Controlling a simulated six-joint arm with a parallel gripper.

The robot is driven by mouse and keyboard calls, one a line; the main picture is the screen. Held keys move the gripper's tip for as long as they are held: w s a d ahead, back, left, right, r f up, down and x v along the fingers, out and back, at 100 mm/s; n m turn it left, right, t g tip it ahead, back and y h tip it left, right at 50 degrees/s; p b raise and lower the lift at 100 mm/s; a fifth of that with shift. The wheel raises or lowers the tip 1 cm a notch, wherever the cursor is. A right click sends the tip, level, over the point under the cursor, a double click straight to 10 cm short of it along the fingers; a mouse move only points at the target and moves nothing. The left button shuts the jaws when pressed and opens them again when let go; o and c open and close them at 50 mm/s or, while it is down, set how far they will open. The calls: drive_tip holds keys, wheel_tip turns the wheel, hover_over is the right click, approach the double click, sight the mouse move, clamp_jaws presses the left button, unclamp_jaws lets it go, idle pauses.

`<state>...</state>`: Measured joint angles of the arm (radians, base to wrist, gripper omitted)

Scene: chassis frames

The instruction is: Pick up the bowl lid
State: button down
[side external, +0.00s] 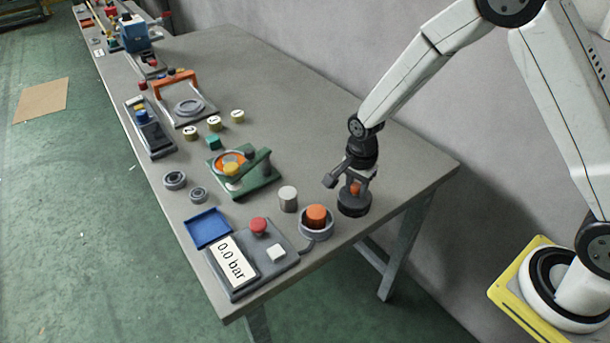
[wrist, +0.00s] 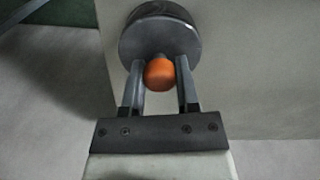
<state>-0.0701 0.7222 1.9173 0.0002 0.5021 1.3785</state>
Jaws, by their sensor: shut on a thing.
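The bowl lid (side external: 354,205) is a dark grey round piece with an orange knob on top. It is at the right side of the table, near the edge. In the wrist view the lid (wrist: 160,30) fills the top middle, and its orange knob (wrist: 159,72) sits between the two fingers. My gripper (side external: 356,186) is over the lid, with its fingers shut on the knob; it also shows in the wrist view (wrist: 160,75). I cannot tell whether the lid touches the table. A grey bowl (side external: 316,230) with an orange round piece in it stands just left of the lid.
A grey cylinder (side external: 288,198) stands left of the lid. A panel with a gauge (side external: 231,262), a red button and a white button lies at the front, beside a blue tray (side external: 208,228). A green fixture (side external: 245,175) is further left. The table behind the lid is clear.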

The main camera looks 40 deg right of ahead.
drive_tip(key=shift+r, duration=0.1)
drive_tip(key=shift+r, duration=0.8)
drive_tip(key=s+r, duration=1.1)
drive_tip(key=s, duration=0.3)
drive_tip(key=shift+d, duration=0.4)
drive_tip(key=shift+r, duration=0.1)
drive_tip(key=shift+w, duration=0.15)
drive_tip(key=w+a+f, duration=0.2)
drive_tip(key=w+a, duration=1)
drive_tip(key=w, duration=0.1)
drive_tip(key=shift+w+a+f, duration=0.15)
drive_tip(key=shift+w+f, duration=0.1)
drive_tip(key=shift+w, duration=0.1)
